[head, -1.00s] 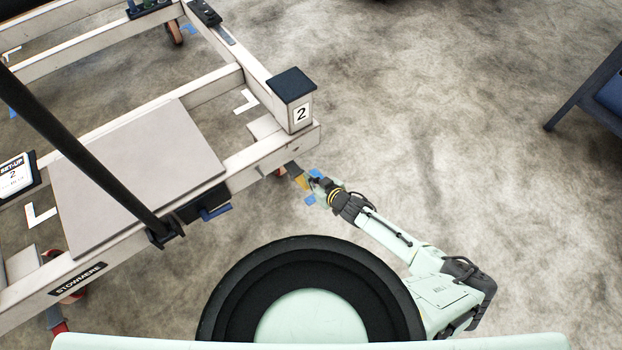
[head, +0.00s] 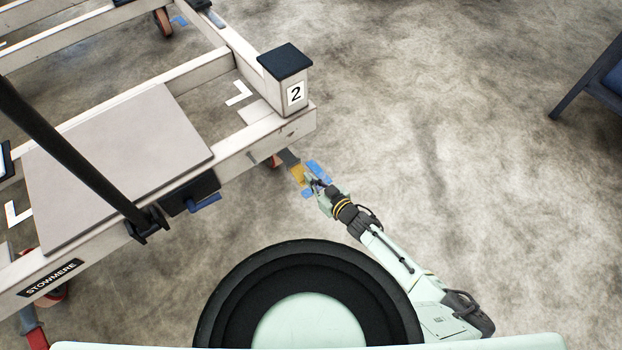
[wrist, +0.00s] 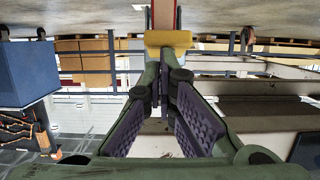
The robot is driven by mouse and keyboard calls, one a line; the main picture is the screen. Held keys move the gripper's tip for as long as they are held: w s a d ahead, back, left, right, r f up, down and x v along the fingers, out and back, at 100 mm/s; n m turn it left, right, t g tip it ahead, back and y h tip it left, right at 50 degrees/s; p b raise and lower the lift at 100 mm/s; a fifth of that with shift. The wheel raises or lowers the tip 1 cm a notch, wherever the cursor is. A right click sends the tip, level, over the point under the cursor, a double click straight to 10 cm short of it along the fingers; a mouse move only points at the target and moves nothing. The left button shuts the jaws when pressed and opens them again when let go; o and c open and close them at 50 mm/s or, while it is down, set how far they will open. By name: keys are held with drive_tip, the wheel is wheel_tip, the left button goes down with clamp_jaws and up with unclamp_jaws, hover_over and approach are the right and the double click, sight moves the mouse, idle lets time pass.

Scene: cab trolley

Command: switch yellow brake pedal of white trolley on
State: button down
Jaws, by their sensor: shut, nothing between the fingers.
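The white trolley (head: 235,153) fills the left of the head view, with a corner post marked 2. The yellow brake pedal (head: 299,176) sticks out on a dark arm from below that corner, near a caster. My gripper (head: 314,182) is shut and empty, just to the lower right of the pedal's outer end. In the wrist view the pedal (wrist: 168,39) shows as a yellow bar right beyond the fingertips (wrist: 166,68), with a red strip behind it. I cannot tell whether the fingertips touch the pedal.
Blue tape marks (head: 319,168) lie on the floor by the pedal. A dark upright handle (head: 75,150) and a grey plate (head: 120,165) are on the trolley. A blue-grey frame (head: 590,88) stands at the far right. The concrete floor between is clear.

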drive_tip(key=shift+s+f, duration=0.1)
drive_tip(key=shift+f, duration=0.5)
drive_tip(key=shift+s+d+b, duration=0.1)
drive_tip(key=shift+b, duration=0.2)
drive_tip(key=r+v, duration=0.1)
drive_tip(key=v, duration=1.1)
drive_tip(key=shift+w, duration=0.2)
